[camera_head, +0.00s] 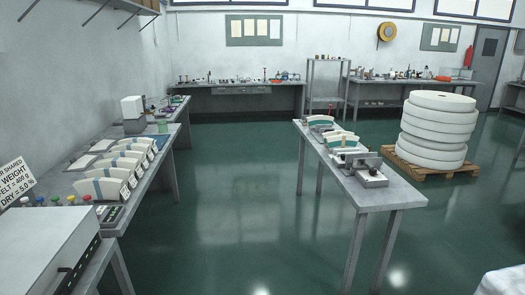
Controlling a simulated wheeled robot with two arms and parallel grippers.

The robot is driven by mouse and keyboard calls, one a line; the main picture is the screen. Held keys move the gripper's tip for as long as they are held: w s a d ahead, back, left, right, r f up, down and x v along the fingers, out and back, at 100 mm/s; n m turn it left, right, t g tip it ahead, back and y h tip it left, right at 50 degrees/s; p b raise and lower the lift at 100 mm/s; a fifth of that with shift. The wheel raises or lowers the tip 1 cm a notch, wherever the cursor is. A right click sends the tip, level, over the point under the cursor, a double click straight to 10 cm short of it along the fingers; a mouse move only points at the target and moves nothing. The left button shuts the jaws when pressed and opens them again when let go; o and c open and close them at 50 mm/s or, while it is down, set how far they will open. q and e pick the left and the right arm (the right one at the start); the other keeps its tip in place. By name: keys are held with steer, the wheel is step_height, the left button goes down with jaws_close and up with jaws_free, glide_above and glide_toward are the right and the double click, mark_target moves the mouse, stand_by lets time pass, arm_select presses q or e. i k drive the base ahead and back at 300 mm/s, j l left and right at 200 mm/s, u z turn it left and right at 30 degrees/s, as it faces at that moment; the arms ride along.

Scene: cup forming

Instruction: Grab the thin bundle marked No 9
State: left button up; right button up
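Several pale, fan-shaped bundles (124,164) stand in a row on the left bench, each with a blue band and a dark mark at its right end. The marks are too small to read, so I cannot tell which one is No 9 or which is thin. More curved bundles with teal bands (339,143) lie on the table at the right of centre. Neither of my grippers shows in the head view.
The left bench (150,178) also carries a white box-shaped device (133,113) and small coloured-top bottles (56,201). A grey cabinet (45,250) fills the near left. The right table (388,192) holds a metal device (367,172). White rolls (437,130) stack on a pallet. Green floor (240,200) between is clear.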

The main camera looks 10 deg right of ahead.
mark_target(342, 140)
steer(key=i+z, duration=0.15)
steer(key=i, duration=0.55)
steer(key=i+j+z, duration=0.1)
steer(key=i, duration=0.6)
steer(key=i+j+z, duration=0.15)
steer(key=i, duration=0.5)
steer(key=i+j+z, duration=0.35)
steer(key=i, duration=0.15)
steer(key=i+j+z, duration=0.75)
steer(key=i+j, duration=0.15)
steer(key=i, duration=0.05)
